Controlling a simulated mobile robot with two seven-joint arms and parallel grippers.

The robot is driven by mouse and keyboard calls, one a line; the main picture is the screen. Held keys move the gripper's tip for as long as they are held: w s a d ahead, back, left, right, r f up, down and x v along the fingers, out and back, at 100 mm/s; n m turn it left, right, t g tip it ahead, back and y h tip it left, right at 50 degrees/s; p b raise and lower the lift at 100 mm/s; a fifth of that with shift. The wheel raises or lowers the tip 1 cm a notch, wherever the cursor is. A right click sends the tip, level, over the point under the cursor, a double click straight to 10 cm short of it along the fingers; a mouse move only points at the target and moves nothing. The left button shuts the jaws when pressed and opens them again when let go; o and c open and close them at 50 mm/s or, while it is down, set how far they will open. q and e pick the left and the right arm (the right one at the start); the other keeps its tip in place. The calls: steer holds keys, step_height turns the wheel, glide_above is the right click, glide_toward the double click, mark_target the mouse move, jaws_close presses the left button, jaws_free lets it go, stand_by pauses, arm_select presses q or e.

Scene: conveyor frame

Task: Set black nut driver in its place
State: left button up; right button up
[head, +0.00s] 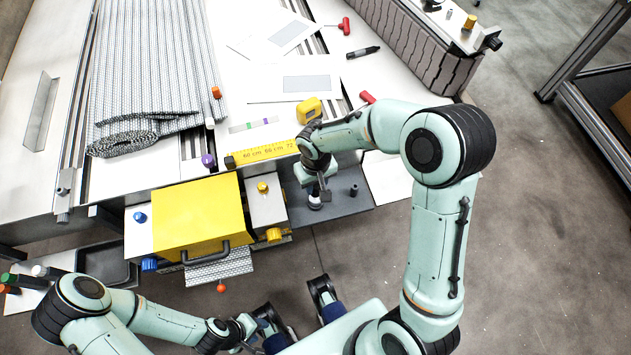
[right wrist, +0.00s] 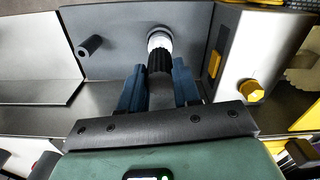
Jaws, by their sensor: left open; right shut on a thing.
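The black nut driver (right wrist: 160,61) has a ribbed black handle, and a white collar shows above it in the right wrist view. My right gripper (right wrist: 158,80) is shut on the handle, with a blue finger on each side. In the head view my right gripper (head: 317,193) is over the dark grey plate (head: 340,203), beside the yellow-topped box. The white collar is at the plate's surface; I cannot tell how far the driver is seated. My left gripper (head: 268,325) is open at the bottom, away from the plate, and appears empty.
A short dark peg (head: 354,190) stands on the plate, right of my right gripper. The yellow box (head: 203,218) with a black handle is to the left. A yellow ruler (head: 265,152) and yellow tape measure (head: 309,110) lie behind. Open floor is at the right.

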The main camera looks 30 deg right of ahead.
arm_select(q)
steer(key=shift+s+f+b, duration=0.15)
steer(key=shift+f+b, duration=0.6)
steer(key=shift+f, duration=0.15)
arm_select(e)
steer(key=shift+f, duration=1)
steer(key=o, duration=1.1)
steer(key=shift+r, duration=0.25)
arm_select(q)
steer(key=shift+w+r+p, duration=0.2)
steer(key=shift+r+p, duration=0.4)
steer(key=shift+r, duration=0.05)
steer(key=shift+w+r+p, duration=0.15)
steer(key=shift+r+p, duration=0.4)
steer(key=shift+r, duration=0.05)
arm_select(e)
step_height(320, 180, up, 13)
steer(key=shift+f, duration=0.1)
